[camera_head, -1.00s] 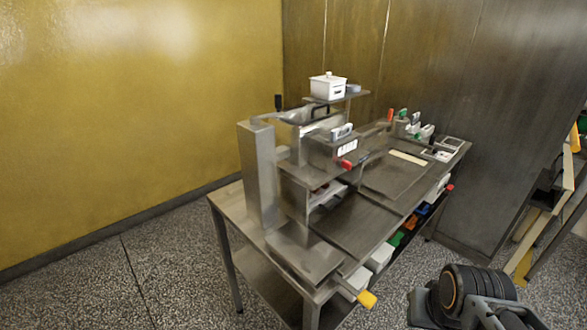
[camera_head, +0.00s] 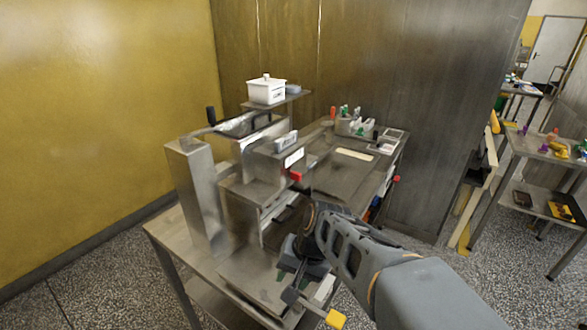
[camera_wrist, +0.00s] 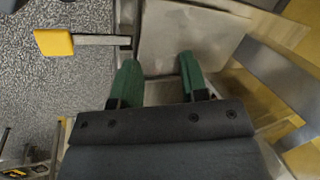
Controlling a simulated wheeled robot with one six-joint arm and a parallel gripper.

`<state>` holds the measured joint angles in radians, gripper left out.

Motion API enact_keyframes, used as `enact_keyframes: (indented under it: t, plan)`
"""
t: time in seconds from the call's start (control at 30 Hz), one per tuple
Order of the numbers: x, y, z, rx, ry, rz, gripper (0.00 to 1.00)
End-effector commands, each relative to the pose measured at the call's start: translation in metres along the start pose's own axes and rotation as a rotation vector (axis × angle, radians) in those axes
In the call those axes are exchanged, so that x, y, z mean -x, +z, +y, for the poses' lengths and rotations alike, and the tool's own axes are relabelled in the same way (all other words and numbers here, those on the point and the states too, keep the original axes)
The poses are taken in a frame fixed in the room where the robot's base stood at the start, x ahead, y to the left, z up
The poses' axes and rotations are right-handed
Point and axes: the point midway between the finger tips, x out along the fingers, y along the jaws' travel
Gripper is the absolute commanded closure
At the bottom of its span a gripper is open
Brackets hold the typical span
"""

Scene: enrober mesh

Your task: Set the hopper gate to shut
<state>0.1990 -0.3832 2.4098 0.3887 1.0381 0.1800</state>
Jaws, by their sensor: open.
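The steel enrober machine (camera_head: 190,185) stands on a steel table. A red-tipped handle (camera_head: 296,176) sticks out of its middle, and a black-knobbed lever (camera_head: 211,115) stands at its upper left. A yellow-ended handle (camera_head: 335,318) juts from the table's front; it also shows in the wrist view (camera_wrist: 54,42). I cannot tell which part is the hopper gate. My gripper (camera_head: 289,286) is in front of the machine. In the wrist view, its two green fingers (camera_wrist: 158,62) are apart and empty over a flat steel plate (camera_wrist: 188,35), with the yellow handle to their left.
A white lidded box (camera_head: 266,92) sits on a high shelf. Another table (camera_head: 540,145) stands at the right. The speckled floor (camera_head: 90,275) at the left is clear.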

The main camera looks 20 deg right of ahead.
Motion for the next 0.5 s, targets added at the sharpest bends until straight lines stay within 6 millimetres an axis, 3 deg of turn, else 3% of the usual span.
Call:
enact_keyframes:
  t: [0.1,0.27,0.4,0.5]
  plan:
    - [0.011,-0.032,-0.012,-0.474,-0.224,-0.167,0.60]
    - [0.040,-0.096,-0.016,-1.003,-0.575,-0.370,0.60]
    - [0.072,-0.154,0.006,-1.315,-0.875,-0.511,0.60]
    - [0.092,-0.184,0.028,-1.449,-1.051,-0.583,0.60]
